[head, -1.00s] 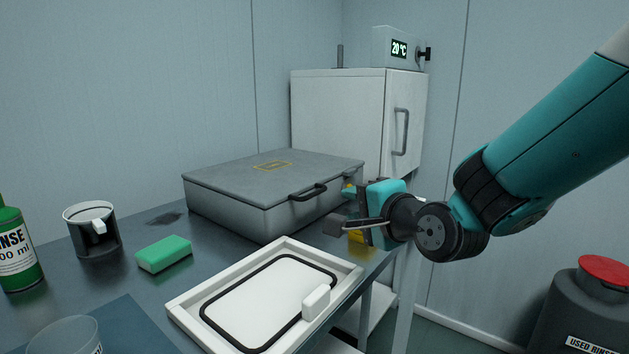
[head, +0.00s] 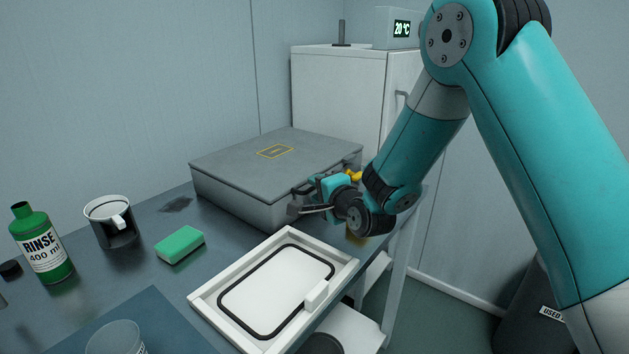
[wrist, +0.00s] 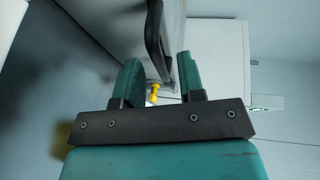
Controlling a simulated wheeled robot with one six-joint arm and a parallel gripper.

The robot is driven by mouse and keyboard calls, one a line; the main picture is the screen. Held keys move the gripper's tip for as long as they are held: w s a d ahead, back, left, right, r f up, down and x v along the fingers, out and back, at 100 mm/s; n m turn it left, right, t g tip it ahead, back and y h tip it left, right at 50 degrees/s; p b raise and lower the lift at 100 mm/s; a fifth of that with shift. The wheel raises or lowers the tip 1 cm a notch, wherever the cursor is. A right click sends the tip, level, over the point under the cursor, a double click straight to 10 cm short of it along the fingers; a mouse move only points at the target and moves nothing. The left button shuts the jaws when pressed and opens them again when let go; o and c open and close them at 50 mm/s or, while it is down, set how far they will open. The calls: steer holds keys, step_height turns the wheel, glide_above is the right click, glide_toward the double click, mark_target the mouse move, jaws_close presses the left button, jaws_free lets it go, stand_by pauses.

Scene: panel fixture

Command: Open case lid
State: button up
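The grey case (head: 245,208) stands on the bench with its flat lid (head: 235,168) down; a yellow outline marks the lid's top. My gripper (head: 302,200) is at the case's front side, where the handle is. The gripper and wrist hide most of the handle in the head view. In the wrist view the dark handle (wrist: 153,35) reaches into the gap between the two green fingers of my gripper (wrist: 159,66). The fingers are apart, and I cannot tell whether either touches the handle.
A white framed tray (head: 205,300) lies in front of the case. A green sponge (head: 180,245), a dark mug (head: 115,228) and a green rinse bottle (head: 42,250) stand left. A white cabinet (head: 335,95) is behind. A yellow object (head: 354,175) shows just beyond my gripper.

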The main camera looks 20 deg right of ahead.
steer(key=shift+x, duration=1.15)
steer(key=shift+f, duration=0.1)
jaws_close()
